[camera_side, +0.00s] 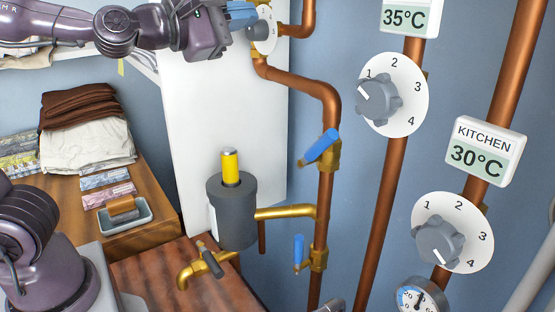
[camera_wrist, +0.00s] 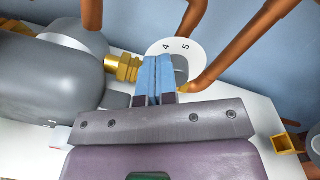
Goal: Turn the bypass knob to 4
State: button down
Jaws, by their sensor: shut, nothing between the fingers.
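A grey knob on a round white dial (camera_side: 270,42) is at the top of the side view, beside my gripper. No bypass label is readable. My gripper (camera_side: 250,12) has blue fingers, which are shut together with nothing held; they also show in the wrist view (camera_wrist: 154,70). The fingertips are at the knob, but I cannot tell whether they touch it.
Copper pipes (camera_wrist: 235,50) run close by the dial. A brass fitting (camera_wrist: 124,67) and a grey cylinder (camera_wrist: 50,80) lie left of my fingers. Two other numbered dials (camera_side: 415,80) (camera_side: 480,245) are on the right. A blue-handled valve (camera_side: 320,147) sits lower on the pipe.

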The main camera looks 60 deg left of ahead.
jog(key=shift+w+d+f+m+g+h, duration=0.15)
jog(key=shift+w+d+f+h, duration=0.1)
jog(key=shift+d+f, duration=0.25)
jog(key=shift+w+d+f+m+g+h, duration=0.15)
jog(key=shift+w+d+f, duration=0.15)
jog(key=shift+f, duration=0.3)
jog(key=shift+d+r, duration=0.1)
jog(key=shift+r, duration=0.05)
jog(key=shift+s+d+r, duration=0.1)
jog(key=shift+d+r, duration=0.05)
jog(key=shift+r, duration=0.1)
jog(key=shift+s+a+f, duration=0.1)
jog(key=shift+s, duration=1.4)
jog(key=shift+s+a, duration=0.1)
jog(key=shift+s, duration=1.35)
